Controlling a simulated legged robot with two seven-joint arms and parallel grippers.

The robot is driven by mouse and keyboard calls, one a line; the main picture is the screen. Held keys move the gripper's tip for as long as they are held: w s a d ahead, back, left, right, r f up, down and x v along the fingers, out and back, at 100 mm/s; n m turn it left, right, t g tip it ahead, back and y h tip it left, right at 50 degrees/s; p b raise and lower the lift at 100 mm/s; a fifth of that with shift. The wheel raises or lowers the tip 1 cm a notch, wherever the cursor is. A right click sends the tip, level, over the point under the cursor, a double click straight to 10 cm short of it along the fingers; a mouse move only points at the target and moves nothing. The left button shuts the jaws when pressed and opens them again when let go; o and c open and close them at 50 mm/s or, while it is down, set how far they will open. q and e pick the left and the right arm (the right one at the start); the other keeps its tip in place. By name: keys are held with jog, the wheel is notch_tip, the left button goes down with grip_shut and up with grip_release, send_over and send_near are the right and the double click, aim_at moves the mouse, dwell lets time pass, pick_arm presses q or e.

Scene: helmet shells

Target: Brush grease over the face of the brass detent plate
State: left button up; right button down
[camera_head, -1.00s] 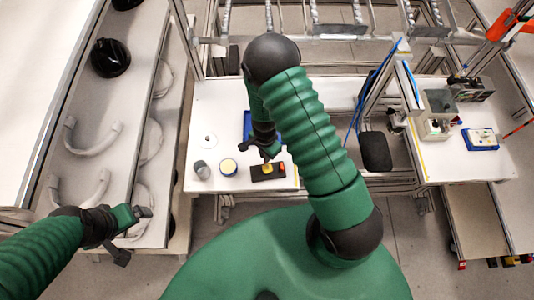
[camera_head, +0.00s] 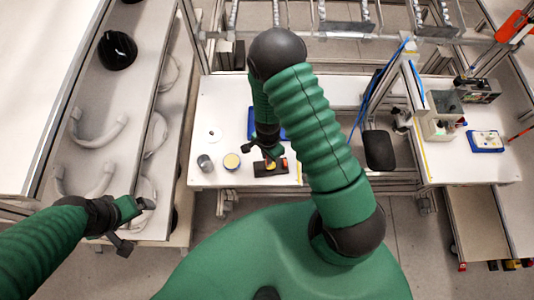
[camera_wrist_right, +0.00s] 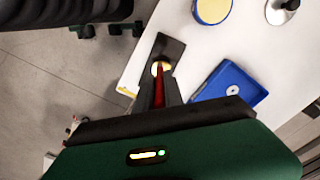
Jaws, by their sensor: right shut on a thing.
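The brass detent plate shows as a small round yellow face (camera_wrist_right: 157,68) on a black block (camera_wrist_right: 171,48) in the right wrist view. The block also shows on the table in the head view (camera_head: 283,170). My right gripper (camera_head: 268,152) is above the block, shut on a red-handled brush (camera_wrist_right: 159,90). The brush end points at the brass face and partly covers it; whether they touch I cannot tell. A blue tin with a yellow top (camera_head: 231,161) stands left of the block. My left gripper (camera_head: 140,207) is out at the left, away from the block; its jaw opening is unclear.
A grey cup (camera_head: 204,162) stands left of the tin, with a small pale disc (camera_head: 214,136) behind. A blue tray (camera_wrist_right: 232,92) lies behind the block. White helmet-like curved parts (camera_head: 95,135) and a black shell (camera_head: 116,50) are on the left shelves. The table's front edge is close.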

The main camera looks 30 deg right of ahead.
jog(key=shift+s+d+f, duration=0.1)
jog(key=shift+s+d, duration=0.25)
jog(key=shift+s, duration=0.15)
jog(key=shift+d, duration=0.1)
